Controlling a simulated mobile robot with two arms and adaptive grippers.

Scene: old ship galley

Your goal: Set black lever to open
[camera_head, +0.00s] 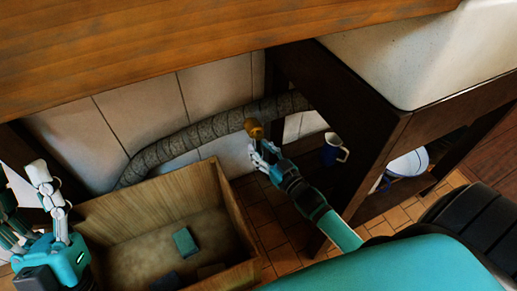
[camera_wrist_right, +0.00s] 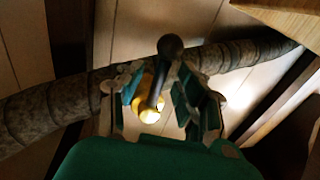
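The black lever (camera_wrist_right: 168,62) has a round knob and shows in the right wrist view, rising from a yellow brass valve (camera_wrist_right: 150,106) on a wrapped pipe. The brass valve also shows in the head view (camera_head: 254,128); the lever cannot be made out there. My right gripper (camera_head: 262,152) is at the valve. In the right wrist view its fingers (camera_wrist_right: 166,92) are apart, one on each side of the lever, with a gap visible on the right. My left gripper (camera_head: 48,190) is at the far left above the crate's edge, away from the valve; its finger opening is unclear.
The wrapped pipe (camera_head: 190,138) runs along the tiled wall below a wooden counter (camera_head: 130,45). A wooden crate (camera_head: 232,215) with a green block (camera_head: 185,242) stands below. A dark wooden frame (camera_head: 350,125), a blue mug (camera_head: 333,150) and a white sink (camera_head: 415,50) are at right.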

